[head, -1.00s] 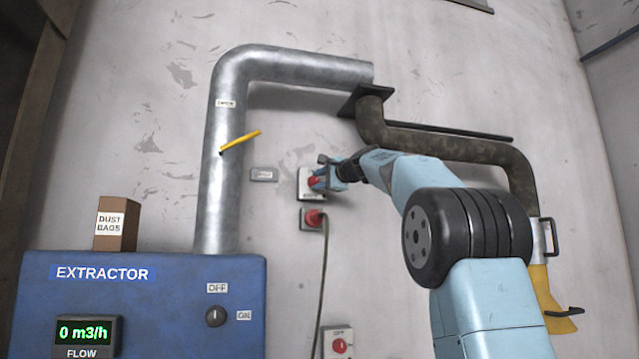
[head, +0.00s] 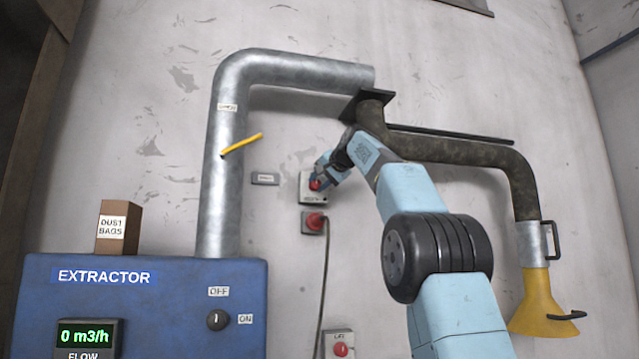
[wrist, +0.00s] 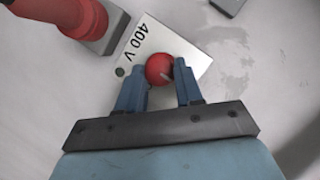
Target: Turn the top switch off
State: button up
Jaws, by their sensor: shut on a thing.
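The top switch is a red round knob (head: 314,185) on a pale grey wall plate (head: 305,193), above a red plug in a socket. In the wrist view the red knob (wrist: 159,69) sits between my two blue fingers, on a plate (wrist: 196,55) marked "400 V". A thin pale mark shows on the knob. My gripper (wrist: 158,76) is shut on the knob, with a finger at each side. In the head view my gripper (head: 322,177) reaches the plate from the upper right and covers part of it.
Just below is the red plug (head: 315,221) with a hanging cable (head: 323,290). A lower box with a red button (head: 341,350) is near the bottom edge. The blue extractor (head: 140,315) reads 0 m3/h. A metal duct (head: 222,170) with a yellow lever (head: 242,145) stands left.

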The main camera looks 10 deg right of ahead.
jog(key=shift+w+f, duration=0.1)
jog(key=shift+f, duration=0.1)
dwell(0.4)
jog(key=o, duration=1)
jog(key=shift+r, duration=0.1)
jog(key=shift+o, duration=0.2)
jog(key=v, duration=1.3)
jog(key=shift+s+r, duration=0.15)
jog(key=shift+s, duration=0.2)
jog(key=s+a+f+n+g+h, duration=0.1)
jog(key=s+f+n+g, duration=0.1)
jog(key=s+f, duration=1)
jog(key=s+a+f+n+g+h, duration=0.1)
jog(key=s+f, duration=1.1)
jog(key=f, duration=1.2)
jog(key=s+a+f+n+g+h, duration=0.2)
jog(key=s+f+g, duration=0.3)
jog(key=s+f, duration=0.7)
notch_tip(320, 180, down, 7)
jog(key=shift+s+a+r+n, duration=0.15)
jog(key=shift+s+n, duration=0.1)
jog(key=shift+n, duration=0.55)
